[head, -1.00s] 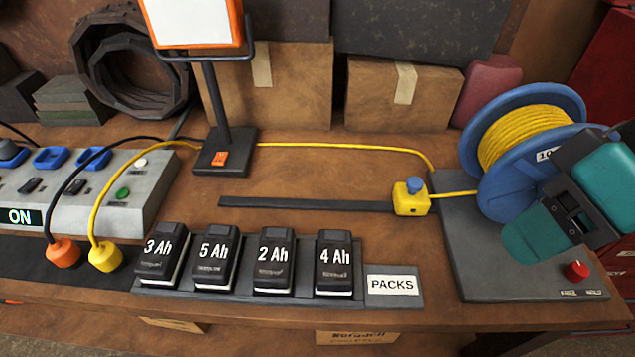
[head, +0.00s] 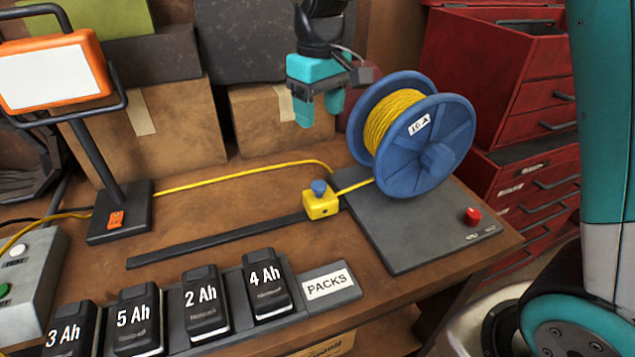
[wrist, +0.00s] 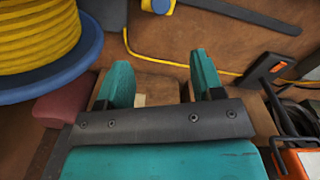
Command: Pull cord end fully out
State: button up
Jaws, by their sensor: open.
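The yellow block (head: 321,204) with a blue knob on top sits at the right end of a dark rail (head: 215,241), close to the reel. A yellow cord joins it to the blue reel (head: 420,140), which carries wound yellow cord. My gripper (head: 319,106) is open and empty, held in the air above and behind the block, left of the reel and apart from both. In the wrist view my open fingers (wrist: 161,75) have the reel's yellow winding (wrist: 40,35) at upper left, and the block (wrist: 160,5) is cut off at the top edge.
A lamp (head: 55,75) stands at the left, with a yellow cord (head: 230,175) running across the bench past its base. Battery packs (head: 205,300) line the front. Cardboard boxes (head: 270,115) stand behind. A red knob (head: 472,216) is on the reel's base plate. The rail's length looks clear.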

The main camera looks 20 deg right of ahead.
aim_at(318, 184)
notch_tip(318, 184, down, 16)
jog(key=shift+s+f+p, duration=0.1)
jog(key=shift+p, duration=0.35)
grip_shut()
jog(key=shift+a, duration=0.15)
